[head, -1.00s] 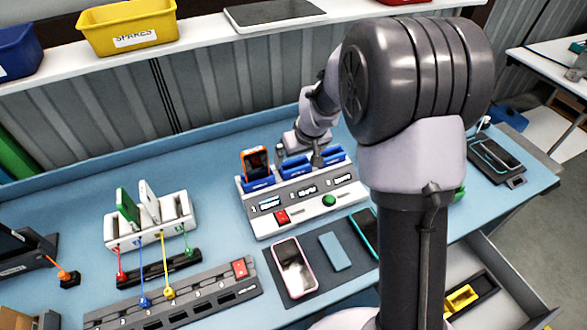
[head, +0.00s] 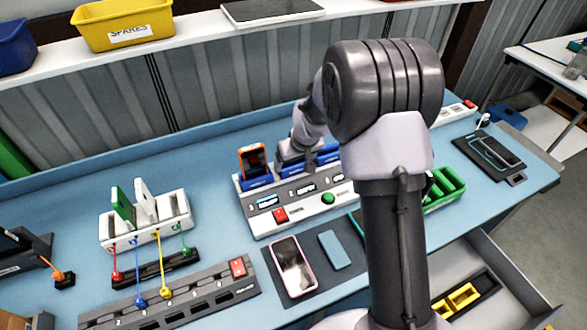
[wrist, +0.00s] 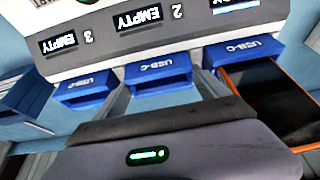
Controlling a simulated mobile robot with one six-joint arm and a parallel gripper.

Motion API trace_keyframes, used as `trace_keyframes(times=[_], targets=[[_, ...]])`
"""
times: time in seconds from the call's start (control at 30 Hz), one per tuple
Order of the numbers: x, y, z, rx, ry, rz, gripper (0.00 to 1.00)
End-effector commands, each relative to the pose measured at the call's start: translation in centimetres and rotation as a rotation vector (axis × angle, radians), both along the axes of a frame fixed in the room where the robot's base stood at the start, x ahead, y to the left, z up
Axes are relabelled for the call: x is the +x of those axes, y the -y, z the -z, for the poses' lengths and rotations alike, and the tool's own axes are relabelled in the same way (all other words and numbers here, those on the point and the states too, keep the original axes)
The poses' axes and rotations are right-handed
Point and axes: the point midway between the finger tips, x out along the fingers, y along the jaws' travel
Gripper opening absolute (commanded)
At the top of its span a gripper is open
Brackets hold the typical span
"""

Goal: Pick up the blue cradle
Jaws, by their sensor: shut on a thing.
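Three blue cradles marked USB-C are in a row on the white and grey dock (head: 262,222). The middle blue cradle (wrist: 158,72) is at slot 2, whose screen reads EMPTY. My gripper (wrist: 163,92) is shut on this middle cradle, with a finger along each side. The slot 3 cradle (wrist: 85,88) is beside it and empty. The slot 1 cradle (wrist: 228,54) holds an orange-edged phone (head: 254,160). In the head view my gripper (head: 294,160) is over the dock, and my arm partly hides the cradles.
A pink-edged phone (head: 292,265) and a blue-grey slab (head: 334,250) lie in front of the dock. A white rack (head: 145,225) with upright cards and coloured cables stands at left. A green tray (head: 445,190) is at right. An open drawer (head: 510,285) is at front right.

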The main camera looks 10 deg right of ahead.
Motion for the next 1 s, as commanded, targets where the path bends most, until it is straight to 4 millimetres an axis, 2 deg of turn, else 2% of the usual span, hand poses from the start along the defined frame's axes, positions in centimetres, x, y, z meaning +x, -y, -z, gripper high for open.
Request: trace_keyframes(times=[0.27,0.37,0.53,0.77,1.0], targets=[[0.0,0.0,-0.3,0.000,0.001,0.000,0.35],[0.1,0.0,-1.3,-0.001,0.003,-0.001,0.35],[0.1,0.0,-4.2,-0.001,0.004,-0.001,0.35],[-5.1,1.8,-4.0,0.000,0.001,0.003,0.35],[-11.7,4.2,-4.5,0.000,0.002,0.004,0.35]])
